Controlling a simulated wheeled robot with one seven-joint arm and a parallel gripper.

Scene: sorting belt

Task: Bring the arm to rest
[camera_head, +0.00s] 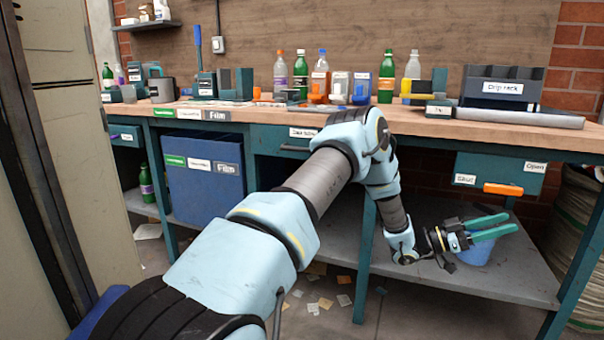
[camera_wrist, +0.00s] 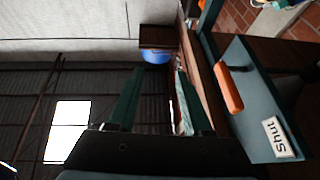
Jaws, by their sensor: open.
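My arm reaches forward from the bottom of the head view and bends down in front of the bench. My gripper (camera_head: 508,224) has green fingers and points right, below the bench top and above the lower shelf. Its fingers are apart with nothing between them. In the wrist view my gripper (camera_wrist: 160,85) also shows two separate green fingers. A blue tub (camera_head: 477,250) shows behind and below the fingers in the head view.
A box (camera_head: 515,178) with an orange handle and "Shut" and "Open" labels hangs under the bench top (camera_head: 430,125), close to my gripper. Bottles, bins and a drip rack (camera_head: 500,88) crowd the top. A blue bin (camera_head: 205,185) stands on the lower shelf (camera_head: 480,280) at left.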

